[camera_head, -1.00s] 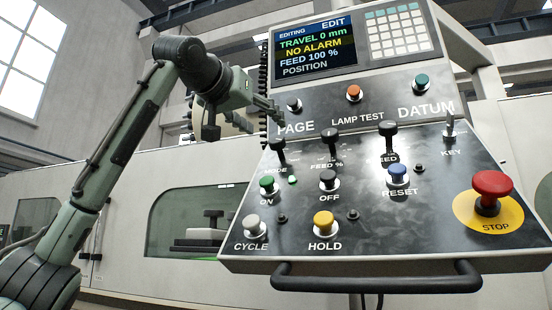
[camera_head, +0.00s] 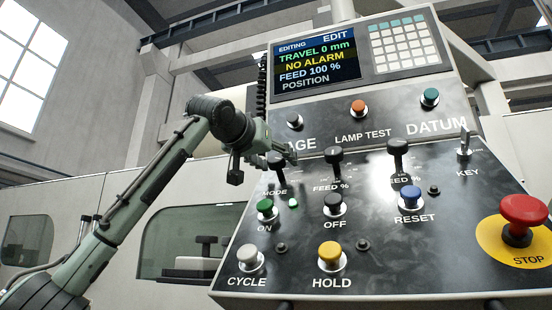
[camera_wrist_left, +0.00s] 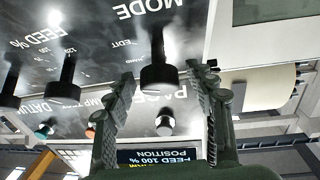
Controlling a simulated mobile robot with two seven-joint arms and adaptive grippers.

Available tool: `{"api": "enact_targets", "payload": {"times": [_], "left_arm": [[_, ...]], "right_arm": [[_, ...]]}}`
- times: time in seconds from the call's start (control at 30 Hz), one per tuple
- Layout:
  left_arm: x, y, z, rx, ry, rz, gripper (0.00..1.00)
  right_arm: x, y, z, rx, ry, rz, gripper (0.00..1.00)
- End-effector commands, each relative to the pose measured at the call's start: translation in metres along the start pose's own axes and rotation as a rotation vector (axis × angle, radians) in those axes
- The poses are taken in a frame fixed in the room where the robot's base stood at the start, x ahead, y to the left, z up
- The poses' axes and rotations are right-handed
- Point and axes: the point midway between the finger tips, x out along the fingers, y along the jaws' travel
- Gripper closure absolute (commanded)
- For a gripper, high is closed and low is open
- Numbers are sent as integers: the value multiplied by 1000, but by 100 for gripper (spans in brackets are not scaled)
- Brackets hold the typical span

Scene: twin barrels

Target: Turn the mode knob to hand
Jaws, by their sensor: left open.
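The mode knob (camera_head: 278,163) is a black knob at the upper left of the sloping panel, above the word MODE. In the left wrist view the mode knob (camera_wrist_left: 158,72) stands between my two finger tips, with small EDIT and HAND marks beside it. My left gripper (camera_head: 288,154) is at the knob and partly covers it in the head view. In the left wrist view the left gripper (camera_wrist_left: 167,76) is open, with a visible gap on the right; whether the left finger touches the knob is unclear. The screen (camera_head: 316,61) reads EDIT. My right gripper is not in view.
Black FEED % knobs (camera_head: 334,156) stand right of the mode knob. A PAGE button (camera_head: 294,121) is just above; a green ON button (camera_head: 266,208) is below. A red STOP button (camera_head: 523,214) is at far right. A coiled cable (camera_head: 262,88) hangs left of the screen.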

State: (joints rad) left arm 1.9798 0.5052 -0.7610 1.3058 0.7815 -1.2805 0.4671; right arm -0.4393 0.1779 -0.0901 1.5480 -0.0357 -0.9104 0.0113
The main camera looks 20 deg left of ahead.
Motion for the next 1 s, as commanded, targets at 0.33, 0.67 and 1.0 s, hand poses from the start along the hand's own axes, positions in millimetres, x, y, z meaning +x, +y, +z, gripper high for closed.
{"api": "enact_targets", "payload": {"times": [0.33, 0.67, 1.0], "left_arm": [[2, 0, 0, 0, 0, 0, 51], [2, 0, 0, 0, 0, 0, 92], [2, 2, 2, -36, 3, -26, 94]], "right_arm": [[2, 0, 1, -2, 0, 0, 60], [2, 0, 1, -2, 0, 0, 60], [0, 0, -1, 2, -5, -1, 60]]}}
